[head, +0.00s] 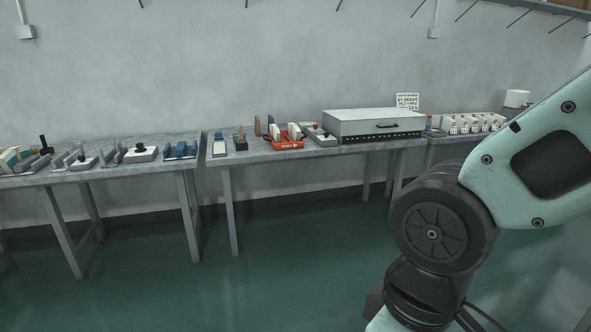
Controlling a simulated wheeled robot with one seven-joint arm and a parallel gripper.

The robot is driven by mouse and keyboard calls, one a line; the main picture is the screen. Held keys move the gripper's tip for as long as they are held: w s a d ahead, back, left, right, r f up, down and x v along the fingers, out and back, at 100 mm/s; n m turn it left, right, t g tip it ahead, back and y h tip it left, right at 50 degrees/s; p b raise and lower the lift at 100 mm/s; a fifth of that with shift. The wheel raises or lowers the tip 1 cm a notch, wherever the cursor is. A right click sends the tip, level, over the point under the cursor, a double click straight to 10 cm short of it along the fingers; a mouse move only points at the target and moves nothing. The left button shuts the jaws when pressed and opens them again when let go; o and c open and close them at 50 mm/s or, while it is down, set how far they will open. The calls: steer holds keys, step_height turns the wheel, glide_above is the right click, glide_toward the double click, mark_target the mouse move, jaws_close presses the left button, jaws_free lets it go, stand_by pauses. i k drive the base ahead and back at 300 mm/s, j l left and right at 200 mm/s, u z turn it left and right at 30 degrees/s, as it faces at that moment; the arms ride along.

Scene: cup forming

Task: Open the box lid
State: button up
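A wide, low grey box (372,132) stands on the grey table against the back wall, right of the middle of the head view. A row of dark marks runs along the lower front of the box. My arm fills the right side of the view, in front of and apart from the box. My gripper is outside the picture.
A red-orange tray (287,145) and small tools lie left of the box. A sign (407,102) stands behind it. White cups (475,124) stand on the right table. Another table (95,170) with several tools is at left. The green floor (300,235) in front is clear.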

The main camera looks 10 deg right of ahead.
mark_target(356, 127)
steer(key=i+l, duration=0.15)
steer(key=i, duration=0.5)
steer(key=i+l, duration=0.15)
steer(key=i, duration=0.5)
steer(key=i+l, duration=0.15)
steer(key=i, duration=0.5)
steer(key=i+l, duration=0.25)
steer(key=i+l+u, duration=0.1)
steer(key=i+l, duration=0.15)
steer(key=l, duration=0.2)
steer(key=i+l, duration=0.2)
steer(key=l, duration=0.15)
steer(key=i+l+u, duration=0.1)
steer(key=i+l, duration=0.15)
steer(key=l, duration=0.35)
steer(key=i+l, duration=0.1)
steer(key=l, duration=0.25)
